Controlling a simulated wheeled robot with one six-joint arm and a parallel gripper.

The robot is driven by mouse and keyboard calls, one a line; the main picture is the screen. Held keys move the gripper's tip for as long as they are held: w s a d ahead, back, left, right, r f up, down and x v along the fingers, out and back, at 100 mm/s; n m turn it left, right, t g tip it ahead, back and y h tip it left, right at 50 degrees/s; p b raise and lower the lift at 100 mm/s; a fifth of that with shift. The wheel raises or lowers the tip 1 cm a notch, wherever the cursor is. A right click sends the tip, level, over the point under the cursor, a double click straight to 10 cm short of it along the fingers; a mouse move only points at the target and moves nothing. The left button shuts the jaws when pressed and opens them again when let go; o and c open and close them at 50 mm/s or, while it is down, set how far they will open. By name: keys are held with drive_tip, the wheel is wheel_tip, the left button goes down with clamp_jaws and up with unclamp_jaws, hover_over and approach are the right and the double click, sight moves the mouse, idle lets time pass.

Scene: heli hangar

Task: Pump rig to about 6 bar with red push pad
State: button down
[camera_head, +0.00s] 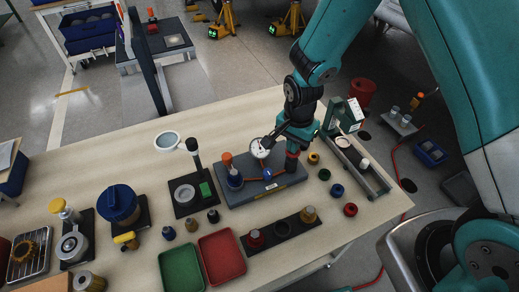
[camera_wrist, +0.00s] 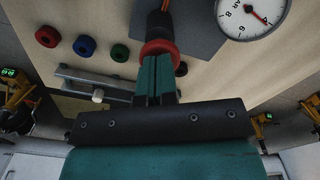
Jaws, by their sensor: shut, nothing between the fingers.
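The pump rig sits on a grey base plate (camera_head: 275,190) on the bench. Its white round gauge (camera_head: 260,148) also shows in the wrist view (camera_wrist: 250,12), upside down and cut by the top edge. Its red needle points to the lower right; I cannot read the value surely. The red push pad (camera_wrist: 158,50) sits on a dark post in the wrist view. My gripper (camera_head: 287,142) is shut and empty. Its fingertips (camera_wrist: 155,60) are right at the pad; I cannot tell whether they touch.

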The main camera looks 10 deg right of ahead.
drive_tip(key=shift+f+b, duration=0.6)
drive_tip(key=shift+f, duration=0.45)
drive_tip(key=shift+r+p, duration=1.6)
drive_tip(key=shift+r, duration=0.35)
drive_tip(key=shift+f, duration=0.25)
drive_tip(key=shift+r, duration=0.25)
idle(0.7)
wheel_tip(320, 180, up, 7)
drive_tip(key=p, duration=0.6)
idle(0.9)
